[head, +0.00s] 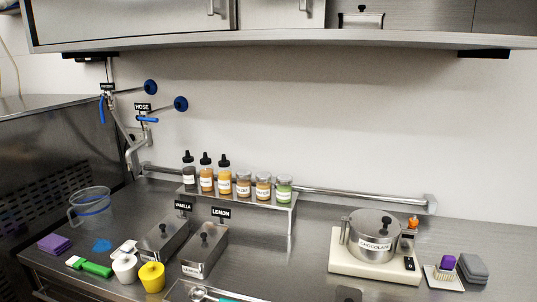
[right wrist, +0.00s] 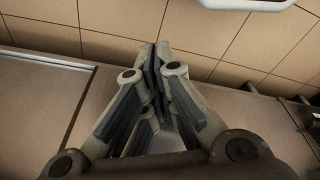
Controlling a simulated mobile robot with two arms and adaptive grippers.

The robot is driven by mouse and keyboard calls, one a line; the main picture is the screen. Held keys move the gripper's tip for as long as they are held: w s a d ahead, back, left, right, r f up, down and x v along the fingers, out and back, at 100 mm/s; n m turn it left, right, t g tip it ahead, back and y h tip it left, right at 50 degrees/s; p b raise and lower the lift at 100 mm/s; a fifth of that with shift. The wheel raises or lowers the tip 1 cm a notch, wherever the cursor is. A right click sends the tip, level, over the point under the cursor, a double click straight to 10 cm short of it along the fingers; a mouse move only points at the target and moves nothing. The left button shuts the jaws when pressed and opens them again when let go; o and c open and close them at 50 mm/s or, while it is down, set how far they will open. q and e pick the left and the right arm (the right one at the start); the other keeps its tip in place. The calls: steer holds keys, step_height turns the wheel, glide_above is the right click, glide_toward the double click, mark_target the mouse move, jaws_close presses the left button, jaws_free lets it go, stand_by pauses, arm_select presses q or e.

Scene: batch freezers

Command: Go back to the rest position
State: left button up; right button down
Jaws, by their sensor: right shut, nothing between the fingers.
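My right gripper (right wrist: 158,70) shows in the right wrist view with its fingers together and nothing between them. Below and around it is a brown tiled surface, and no task object is near its fingertips. Neither gripper shows in the head view, and my left gripper is in no view. The steel counter (head: 290,262) in the head view has no arm over it.
On the counter stand a chocolate pot (head: 373,252) on a cream base, lidded steel containers (head: 205,262), a bottle shelf (head: 270,204), a clear jug (head: 82,222), and white (head: 124,272) and yellow (head: 151,280) tubs. An overhead shelf (head: 290,38) runs across the top.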

steer(key=s+d+f, duration=0.2)
steer(key=s+f, duration=0.7)
steer(key=s, duration=0.3)
steer(key=shift+s+d+g, duration=0.2)
steer(key=shift+s+g, duration=0.05)
steer(key=shift+g, duration=0.15)
